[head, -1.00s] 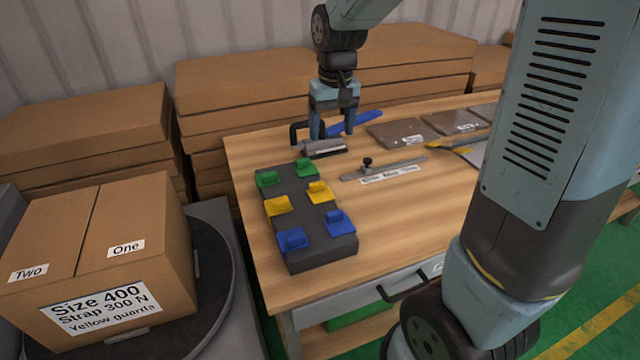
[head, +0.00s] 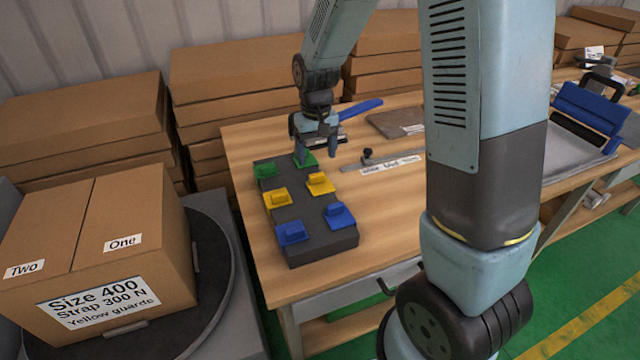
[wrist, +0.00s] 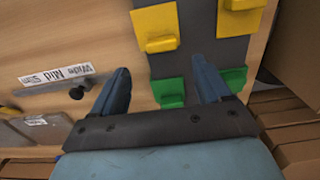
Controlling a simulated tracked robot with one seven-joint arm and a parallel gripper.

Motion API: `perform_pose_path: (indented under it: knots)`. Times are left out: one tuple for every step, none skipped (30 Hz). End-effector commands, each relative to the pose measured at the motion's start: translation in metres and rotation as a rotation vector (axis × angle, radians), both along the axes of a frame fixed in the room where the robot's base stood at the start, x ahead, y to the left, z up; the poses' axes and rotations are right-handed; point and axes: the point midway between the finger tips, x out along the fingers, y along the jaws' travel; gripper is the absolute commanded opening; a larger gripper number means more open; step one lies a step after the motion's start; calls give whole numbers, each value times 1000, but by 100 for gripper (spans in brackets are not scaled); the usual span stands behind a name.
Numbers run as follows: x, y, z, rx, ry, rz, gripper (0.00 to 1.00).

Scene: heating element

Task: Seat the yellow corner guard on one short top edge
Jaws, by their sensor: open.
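Two yellow corner guards, the left one (head: 276,196) and the right one (head: 320,183), sit in the middle row of a dark grey block (head: 325,247) on the table. They also show at the top of the wrist view, one at left (wrist: 156,27) and one at right (wrist: 243,4). My gripper (head: 317,155) is open and empty, pointing down over the block's far end by the right green guard (head: 305,160). In the wrist view my open fingers (wrist: 160,85) stand short of the yellow guards. The carton (head: 98,245) at left is labelled "Yellow guards"; its top edges look bare.
Blue guards (head: 293,233) fill the block's near row and green ones (head: 265,171) the far row. A ruler-like metal tool (head: 385,163) lies right of the block. The carton stands on a round turntable (head: 215,270). Stacked flat boxes (head: 240,80) line the wall.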

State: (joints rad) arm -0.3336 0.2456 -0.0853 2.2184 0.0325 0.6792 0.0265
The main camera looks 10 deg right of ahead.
Motion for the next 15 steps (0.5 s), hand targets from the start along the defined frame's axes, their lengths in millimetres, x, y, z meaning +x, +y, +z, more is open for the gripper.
perform_pose_path:
  knots:
    - [0, 0, -3, 0, 1, 0, 77]
    - [0, 0, -4, 0, 1, 0, 77]
    - [0, 0, -5, 0, 1, 0, 77]
    - [-1, 0, -7, 0, 1, 0, 77]
    - [-1, 0, -9, 0, 1, 0, 77]
    - [-1, 1, -14, 0, 1, 0, 77]
    - [-2, 1, -17, 0, 2, 0, 77]
    - [-2, 2, -22, -1, 3, 0, 77]
    - [-3, 3, -28, -1, 3, -1, 77]
    - [-3, 3, -32, -1, 4, 0, 77]
    - [-4, 4, -36, -1, 3, 0, 77]
    - [-3, 3, -41, -1, 3, -1, 77]
    - [-4, 3, -45, -1, 3, -1, 77]
    - [-3, 3, -47, -1, 3, -1, 77]
    - [-3, 3, -50, 0, 1, -1, 77]
